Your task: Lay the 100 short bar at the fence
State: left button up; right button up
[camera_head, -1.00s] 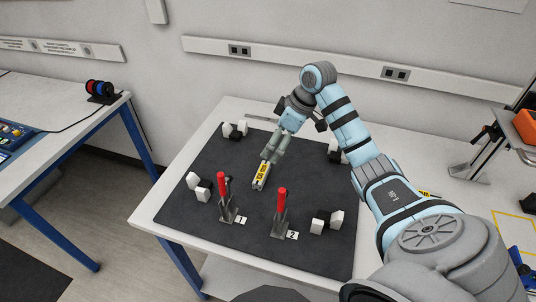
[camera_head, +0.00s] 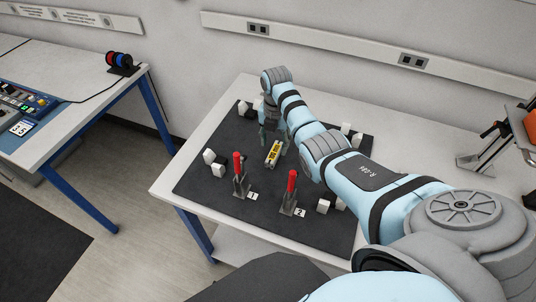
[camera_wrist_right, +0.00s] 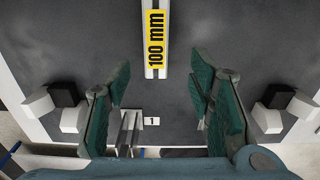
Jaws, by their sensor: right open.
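The bar (camera_head: 274,153) is light-coloured with a yellow label. It lies on the dark mat (camera_head: 205,183), behind the red-handled clamps. My right gripper (camera_head: 269,141) is at the far-left end of the bar, partly hidden by my own arm. In the wrist view its green-padded fingers (camera_wrist_right: 158,85) are spread apart, with nothing between them. The bar's near end shows beyond the fingertips, roughly centred between them. I cannot make out a fence for certain. My left gripper is not in view.
Two red-handled clamps (camera_head: 238,168) (camera_head: 291,186) stand upright at the mat's front, with number tags. White blocks (camera_head: 209,157) (camera_head: 324,206) sit around the mat. Another table (camera_head: 60,135) stands at left. My arm covers the mat's right-hand part.

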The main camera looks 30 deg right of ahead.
aim_at(273, 154)
jog(key=shift+f, duration=0.45)
jog(key=f+b, duration=0.5)
jog(key=shift+w+f, duration=0.2)
jog(key=shift+w, duration=0.15)
jog(key=shift+r, duration=0.3)
jog(key=shift+c, duration=0.5)
jog(key=shift+s, duration=0.1)
grip_shut()
jog(key=shift+r, duration=0.15)
